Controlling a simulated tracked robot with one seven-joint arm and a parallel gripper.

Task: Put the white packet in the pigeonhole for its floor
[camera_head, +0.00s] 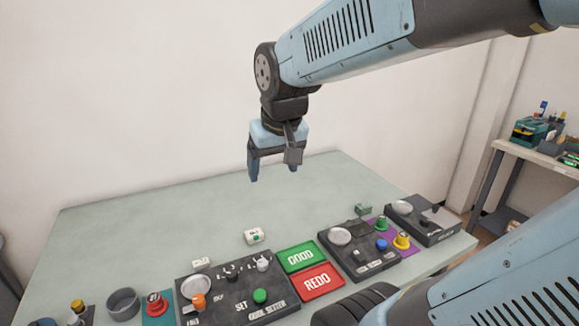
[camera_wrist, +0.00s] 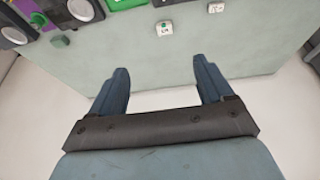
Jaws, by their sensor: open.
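My gripper (camera_head: 273,174) hangs open and empty, pointing down, high above the back part of the table. Its two fingers also show apart in the wrist view (camera_wrist: 161,78), with bare tabletop and pale floor between them. A small white block with a green mark (camera_head: 254,236) lies on the table behind the green tray, in front of and below my gripper; it also shows in the wrist view (camera_wrist: 164,28). A second small white piece (camera_head: 201,262) lies to its left. I cannot tell whether either is the white packet. I see no pigeonholes.
A green tray (camera_head: 299,257) and a red tray (camera_head: 317,281) lie between dark panels with knobs (camera_head: 240,291) (camera_head: 360,262). A grey bowl (camera_head: 123,302) is at left. A side shelf (camera_head: 540,157) stands at right. The table's back half (camera_head: 190,215) is mostly clear.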

